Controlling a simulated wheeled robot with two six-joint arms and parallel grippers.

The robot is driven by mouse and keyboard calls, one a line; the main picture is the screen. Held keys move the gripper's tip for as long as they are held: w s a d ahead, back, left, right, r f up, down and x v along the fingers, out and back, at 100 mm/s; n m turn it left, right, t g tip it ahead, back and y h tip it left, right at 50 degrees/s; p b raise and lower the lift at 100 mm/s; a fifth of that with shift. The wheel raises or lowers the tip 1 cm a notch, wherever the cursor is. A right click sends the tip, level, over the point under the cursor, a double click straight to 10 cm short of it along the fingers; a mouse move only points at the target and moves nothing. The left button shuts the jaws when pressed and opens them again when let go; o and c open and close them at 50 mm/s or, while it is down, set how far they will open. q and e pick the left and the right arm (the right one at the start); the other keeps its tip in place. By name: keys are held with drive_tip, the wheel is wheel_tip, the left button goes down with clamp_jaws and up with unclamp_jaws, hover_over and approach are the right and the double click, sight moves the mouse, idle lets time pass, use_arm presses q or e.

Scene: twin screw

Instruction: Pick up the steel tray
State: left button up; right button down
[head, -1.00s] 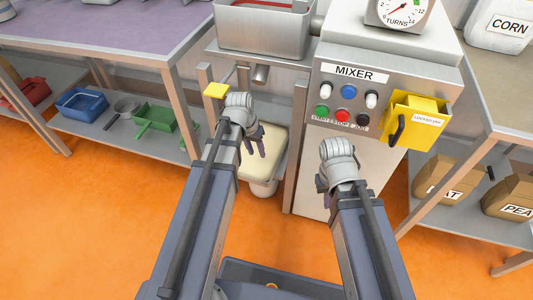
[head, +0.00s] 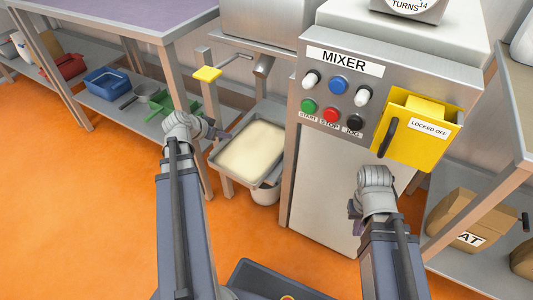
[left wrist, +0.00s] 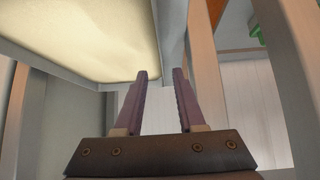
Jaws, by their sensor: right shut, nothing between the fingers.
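The steel tray (head: 234,176) is a shallow metal pan filled with a pale cream mass. It sits low beneath the mixer's spout, left of the mixer cabinet. My left gripper (head: 222,132) is at the tray's left side, by its rim. In the left wrist view the tray (left wrist: 90,72) fills the upper left, and my left gripper's two fingers (left wrist: 163,72) are apart, with the tray's edge just beyond the gap; I cannot tell whether they touch it. My right gripper (head: 354,212) is shut and empty in front of the mixer cabinet.
The mixer (head: 340,100) has buttons and a yellow locked-off box (head: 416,132). A white bucket (head: 266,194) stands under the tray. A yellow pad (head: 207,73) is above left. A shelf with a green scoop (head: 175,105) and blue bin (head: 107,80) is left.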

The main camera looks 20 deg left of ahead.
use_arm(q)
drive_tip(key=shift+a, duration=0.25)
drive_tip(key=shift+b+x, duration=0.85)
drive_tip(key=shift+x, duration=0.2)
drive_tip(key=shift+w+d+f, duration=0.1)
drive_tip(key=shift+w+f, duration=0.1)
drive_tip(key=shift+w, duration=0.05)
drive_tip(key=b+x, duration=0.3)
drive_tip(key=x, duration=0.2)
drive_tip(key=shift+w+r, duration=0.15)
drive_tip(key=shift+w, duration=0.1)
drive_tip(key=shift+d+r, duration=0.1)
clamp_jaws()
